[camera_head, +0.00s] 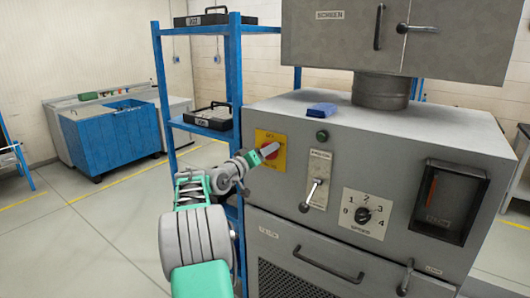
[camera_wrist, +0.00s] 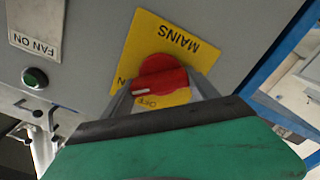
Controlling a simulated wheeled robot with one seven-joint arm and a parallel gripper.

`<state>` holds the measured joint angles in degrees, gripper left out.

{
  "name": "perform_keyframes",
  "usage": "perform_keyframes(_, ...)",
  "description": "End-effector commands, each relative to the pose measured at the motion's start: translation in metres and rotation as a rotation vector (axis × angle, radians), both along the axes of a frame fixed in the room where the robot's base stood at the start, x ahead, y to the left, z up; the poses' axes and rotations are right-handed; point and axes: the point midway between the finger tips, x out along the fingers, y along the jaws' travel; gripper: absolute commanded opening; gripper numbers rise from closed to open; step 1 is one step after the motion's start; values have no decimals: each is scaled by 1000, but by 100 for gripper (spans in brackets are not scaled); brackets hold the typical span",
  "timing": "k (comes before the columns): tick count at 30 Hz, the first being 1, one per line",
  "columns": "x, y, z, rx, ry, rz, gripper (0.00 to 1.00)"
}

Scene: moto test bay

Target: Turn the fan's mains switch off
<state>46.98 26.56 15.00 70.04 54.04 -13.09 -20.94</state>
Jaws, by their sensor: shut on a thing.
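The mains switch is a red rotary knob (camera_wrist: 160,76) on a yellow plate (camera_wrist: 188,40) marked MAINS. It also shows at the left of the grey cabinet front in the head view (camera_head: 270,149). My gripper (camera_wrist: 162,90) is shut on the red knob, with one finger on each side of it. In the head view my gripper (camera_head: 262,155) reaches the plate from the lower left. A short white mark on the knob lies toward the left in the wrist view, near a partly hidden letter N. Part of the plate is hidden by my gripper.
A green button (camera_head: 322,135) and a lever panel (camera_head: 318,180) are right of the switch. A speed dial (camera_head: 363,212) and a dark gauge window (camera_head: 448,202) are farther right. A blue shelf rack (camera_head: 235,90) stands close on the left. A blue object (camera_head: 322,109) lies on the cabinet top.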

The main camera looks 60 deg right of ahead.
Motion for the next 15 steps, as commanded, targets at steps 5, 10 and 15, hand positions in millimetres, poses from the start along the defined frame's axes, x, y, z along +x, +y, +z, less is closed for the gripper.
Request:
perform_keyframes(5,1,0,1,29,167,0,28)
perform_keyframes(10,2,0,1,54,326,0,28)
perform_keyframes(15,2,0,1,78,485,-1,28)
